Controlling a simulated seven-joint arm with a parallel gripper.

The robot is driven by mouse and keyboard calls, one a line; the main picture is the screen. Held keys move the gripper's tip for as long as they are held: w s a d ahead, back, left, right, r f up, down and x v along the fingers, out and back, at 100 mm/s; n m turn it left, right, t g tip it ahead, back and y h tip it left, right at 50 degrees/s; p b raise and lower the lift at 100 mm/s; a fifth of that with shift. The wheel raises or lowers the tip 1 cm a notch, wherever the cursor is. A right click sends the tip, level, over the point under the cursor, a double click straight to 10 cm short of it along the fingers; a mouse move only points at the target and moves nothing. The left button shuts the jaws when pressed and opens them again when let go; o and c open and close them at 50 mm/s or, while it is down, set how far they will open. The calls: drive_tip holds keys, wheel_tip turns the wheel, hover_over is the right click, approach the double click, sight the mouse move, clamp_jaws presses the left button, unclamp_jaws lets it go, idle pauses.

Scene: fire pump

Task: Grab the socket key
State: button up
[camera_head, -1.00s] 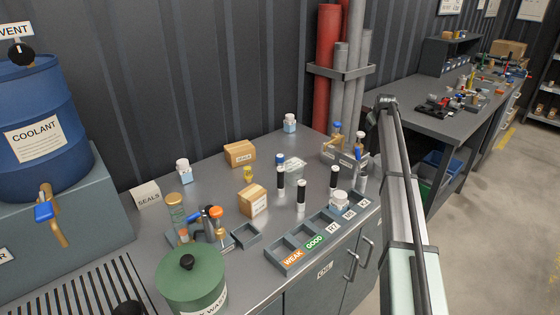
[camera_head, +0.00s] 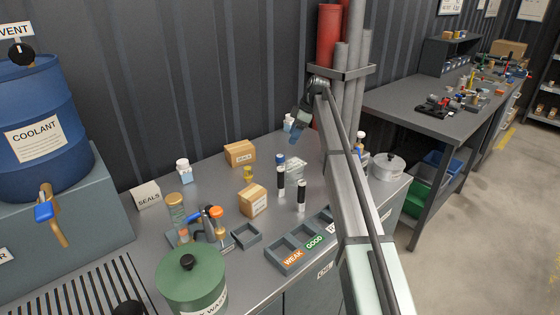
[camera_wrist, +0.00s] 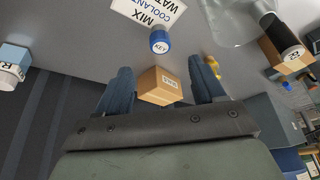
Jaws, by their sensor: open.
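My gripper (camera_head: 297,136) hangs above the back of the bench in the head view, and no bench object is in its grasp. In the wrist view its two blue fingers are spread apart (camera_wrist: 160,65). A blue-capped item (camera_wrist: 160,42), its small label seeming to read KEY, shows beyond the fingertips. It likely matches the blue-topped item (camera_head: 280,159) on the bench in the head view. A small yellow piece (camera_head: 248,173) stands left of it and also shows beside the right finger (camera_wrist: 212,66). I cannot tell for certain which one is the socket key.
Cardboard boxes (camera_head: 240,153) and (camera_head: 253,200) stand on the bench. Black-topped cylinders (camera_head: 301,195), a clear bag (camera_head: 296,172) and a compartment tray (camera_head: 290,258) are near. A lidded pot (camera_head: 388,167) is right of my arm. The dark wall is behind.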

sight(282, 156)
drive_tip(key=x, duration=0.7)
drive_tip(key=shift+f, duration=0.25)
drive_tip(key=shift+a+x, duration=0.25)
drive_tip(key=shift+x, duration=2.45)
drive_tip(key=shift+r, duration=0.15)
drive_tip(key=c, duration=1.1)
